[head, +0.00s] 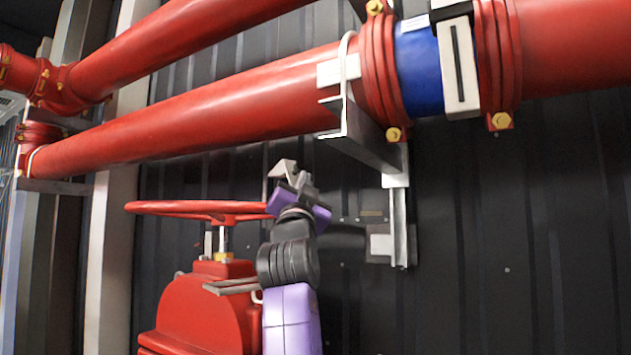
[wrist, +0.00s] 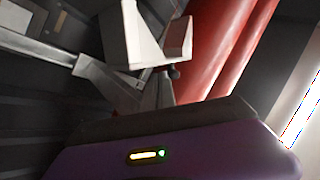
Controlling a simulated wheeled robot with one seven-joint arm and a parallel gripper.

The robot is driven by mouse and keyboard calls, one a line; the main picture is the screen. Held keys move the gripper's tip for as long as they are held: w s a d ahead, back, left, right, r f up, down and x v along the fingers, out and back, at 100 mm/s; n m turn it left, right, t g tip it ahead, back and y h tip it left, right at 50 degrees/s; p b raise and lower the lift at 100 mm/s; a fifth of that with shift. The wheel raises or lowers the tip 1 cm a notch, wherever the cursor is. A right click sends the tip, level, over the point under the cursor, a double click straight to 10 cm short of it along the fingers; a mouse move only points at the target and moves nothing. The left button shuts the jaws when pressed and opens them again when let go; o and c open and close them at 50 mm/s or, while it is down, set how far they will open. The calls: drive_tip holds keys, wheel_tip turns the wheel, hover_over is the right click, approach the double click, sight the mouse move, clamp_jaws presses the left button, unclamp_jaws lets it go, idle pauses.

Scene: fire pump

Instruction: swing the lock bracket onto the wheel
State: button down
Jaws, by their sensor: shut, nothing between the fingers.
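The red handwheel (head: 200,208) lies flat on top of the red valve (head: 205,305) at the lower left in the head view.
Two red pipes (head: 200,110) run overhead. A steel pipe support (head: 370,140) and wall strut (head: 398,225) stand to the right of my gripper. A grey forked plate (head: 232,287) sticks out beside the valve. The dark wall (head: 510,240) at right is mostly clear.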

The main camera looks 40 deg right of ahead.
sight(290, 172)
drive_tip(key=shift+w+r+b, duration=0.2)
drive_tip(key=shift+w+r, duration=0.1)
drive_tip(key=shift+w, duration=0.4)
drive_tip(key=shift+w+r+b, duration=0.2)
drive_tip(key=shift+w+r, duration=0.05)
drive_tip(key=shift+w, duration=0.45)
idle(1.4)
drive_tip(key=shift+w+r, duration=0.4)
idle(0.7)
drive_tip(key=shift+w+a+r+b, duration=0.25)
drive_tip(key=shift+w+b, duration=0.05)
drive_tip(key=shift+w, duration=0.15)
idle(0.5)
drive_tip(key=shift+w+d+f, duration=0.15)
drive_tip(key=shift+w+f, duration=0.1)
drive_tip(key=shift+w, duration=0.15)
drive_tip(key=shift+f, duration=0.15)
drive_tip(key=shift+s+f, duration=0.2)
drive_tip(key=shift+s, duration=0.45)
drive_tip(key=shift+s+f, duration=0.2)
drive_tip(key=shift+s, duration=0.45)
drive_tip(key=s+f+b, duration=0.2)
drive_tip(key=s, duration=0.7)
drive_tip(key=shift+s+d+f, duration=0.15)
drive_tip(key=shift+s+f, duration=0.15)
